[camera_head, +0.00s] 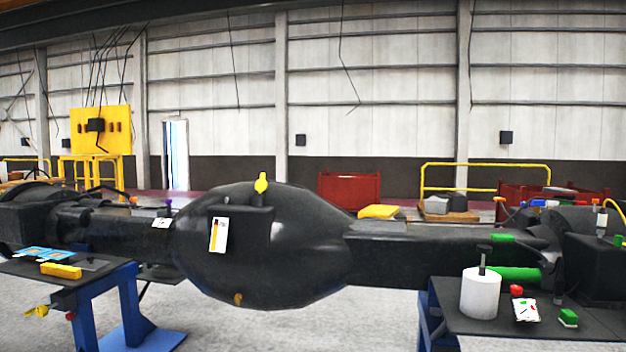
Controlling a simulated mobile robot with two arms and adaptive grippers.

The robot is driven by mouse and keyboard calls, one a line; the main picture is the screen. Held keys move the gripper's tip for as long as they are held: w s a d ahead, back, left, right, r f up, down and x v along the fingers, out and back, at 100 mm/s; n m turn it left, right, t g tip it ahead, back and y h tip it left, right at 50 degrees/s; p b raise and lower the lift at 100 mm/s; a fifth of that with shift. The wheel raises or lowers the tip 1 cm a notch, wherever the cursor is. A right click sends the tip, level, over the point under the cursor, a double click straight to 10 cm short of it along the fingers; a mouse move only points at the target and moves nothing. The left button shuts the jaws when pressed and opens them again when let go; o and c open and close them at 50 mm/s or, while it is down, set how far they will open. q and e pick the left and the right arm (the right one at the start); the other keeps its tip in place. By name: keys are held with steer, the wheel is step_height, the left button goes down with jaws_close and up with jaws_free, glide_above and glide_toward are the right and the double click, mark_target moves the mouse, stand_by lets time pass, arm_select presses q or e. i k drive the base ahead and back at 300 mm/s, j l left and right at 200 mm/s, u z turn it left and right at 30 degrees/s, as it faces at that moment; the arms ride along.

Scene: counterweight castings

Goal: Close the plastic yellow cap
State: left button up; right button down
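A large black axle-like casting (300,255) with a bulging middle spans the view. A small upright yellow piece (261,183), which looks like the cap, stands on top of the bulge. I cannot tell from here whether either one is open or closed. Neither of my grippers is in view.
A left table (20,267) on a blue stand holds a yellow block (60,271). A right table (455,318) holds a white cylinder (480,295), a red piece (516,290) and a green piece (568,317). Red bins (348,188) stand behind. Floor below the bulge is clear.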

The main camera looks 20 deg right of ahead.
mark_target(261, 185)
steer(key=i+l, duration=0.55)
steer(key=l, duration=0.3)
steer(key=i+l, duration=0.3)
steer(key=l+z, duration=0.05)
steer(key=l, duration=0.05)
